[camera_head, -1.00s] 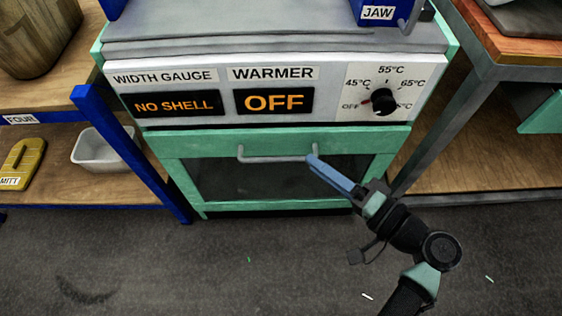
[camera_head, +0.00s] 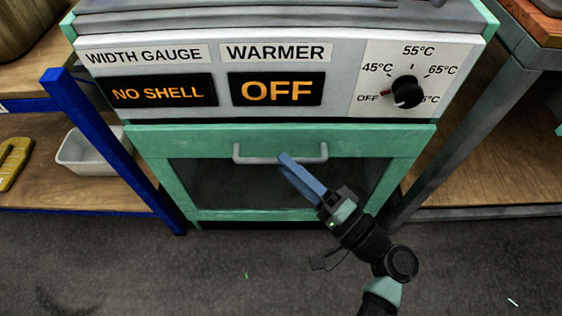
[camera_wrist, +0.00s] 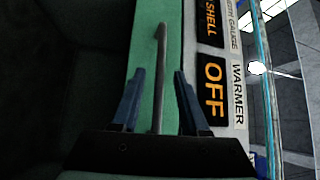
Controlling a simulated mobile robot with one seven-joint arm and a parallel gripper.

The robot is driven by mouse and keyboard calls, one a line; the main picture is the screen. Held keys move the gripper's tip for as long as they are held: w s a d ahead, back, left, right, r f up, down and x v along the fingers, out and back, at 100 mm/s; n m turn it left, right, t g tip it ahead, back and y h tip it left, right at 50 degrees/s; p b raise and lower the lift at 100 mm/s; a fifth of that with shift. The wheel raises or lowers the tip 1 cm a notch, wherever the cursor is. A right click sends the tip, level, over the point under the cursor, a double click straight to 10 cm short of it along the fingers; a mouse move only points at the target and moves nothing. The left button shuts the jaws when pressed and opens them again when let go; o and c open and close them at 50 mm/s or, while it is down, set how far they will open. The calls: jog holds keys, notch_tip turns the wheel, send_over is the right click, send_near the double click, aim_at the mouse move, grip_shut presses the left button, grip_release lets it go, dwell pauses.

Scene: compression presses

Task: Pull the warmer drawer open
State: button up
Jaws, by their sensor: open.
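The warmer drawer (camera_head: 180,142) has a green front frame with a dark window, and it is shut under the control panel. Its grey bar handle (camera_head: 255,160) runs across the upper part of the front. My gripper (camera_head: 283,160) is at the handle, right of its middle, with blue fingers. In the wrist view my gripper (camera_wrist: 157,75) is open, and the handle (camera_wrist: 159,90) runs between the two fingers. Whether a finger touches the bar cannot be told. The head view hides part of the handle behind the fingers.
The panel above shows WARMER OFF (camera_head: 276,90), a NO SHELL display (camera_head: 164,93) and a temperature dial (camera_head: 407,92) at OFF. A blue-posted shelf (camera_head: 112,150) stands close on the left and a grey-legged bench (camera_head: 470,125) on the right. The floor in front is clear.

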jog(key=shift+x, duration=1.35)
grip_shut()
dwell(0.4)
